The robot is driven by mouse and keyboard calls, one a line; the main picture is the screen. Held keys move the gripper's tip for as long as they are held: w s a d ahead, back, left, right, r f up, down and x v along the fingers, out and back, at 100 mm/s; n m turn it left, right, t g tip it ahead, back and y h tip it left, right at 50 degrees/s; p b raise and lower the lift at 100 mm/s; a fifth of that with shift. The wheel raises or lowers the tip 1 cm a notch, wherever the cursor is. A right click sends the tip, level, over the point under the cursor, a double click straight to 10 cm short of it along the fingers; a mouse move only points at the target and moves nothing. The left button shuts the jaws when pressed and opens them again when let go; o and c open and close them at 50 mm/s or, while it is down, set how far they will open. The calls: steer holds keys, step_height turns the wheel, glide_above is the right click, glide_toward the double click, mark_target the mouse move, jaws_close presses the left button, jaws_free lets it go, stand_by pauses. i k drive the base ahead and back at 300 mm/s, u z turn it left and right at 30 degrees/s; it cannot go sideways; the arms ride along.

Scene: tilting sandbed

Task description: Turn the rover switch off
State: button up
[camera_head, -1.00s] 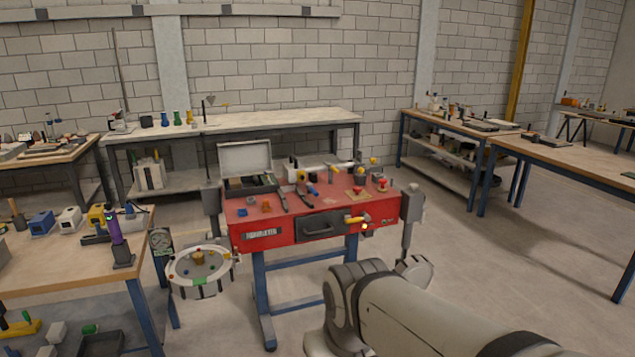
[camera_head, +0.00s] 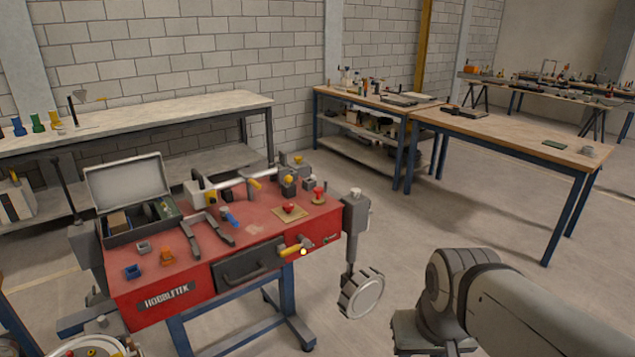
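A red body (camera_head: 190,290) labelled HOBBLETEK stands on a blue frame at the left centre, with a grey post and a round wheel-like part (camera_head: 361,293) at its right. It may be the rover; I cannot tell for sure. Its front has a dark handle (camera_head: 248,262) and a yellow-handled part (camera_head: 290,250) with a small bright spot beside it. Red knobs (camera_head: 289,208) stand on its top at the right. I cannot tell which part is the switch or how it is set. My arm shows at lower right, apart from the red body; my gripper is not visible.
An open grey case (camera_head: 125,183) and loose tools lie on the red top. A pale bench (camera_head: 170,115) stands behind along the wall. Wooden tables (camera_head: 500,135) stand at the right. The floor (camera_head: 430,225) between the red body and these tables is clear.

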mark_target(288, 208)
steer(key=u, duration=0.25)
steer(key=i, duration=1.45)
steer(key=u, duration=0.8)
steer(key=k, duration=0.8)
steer(key=u, duration=0.2)
steer(key=i, duration=0.8)
steer(key=z, duration=0.05)
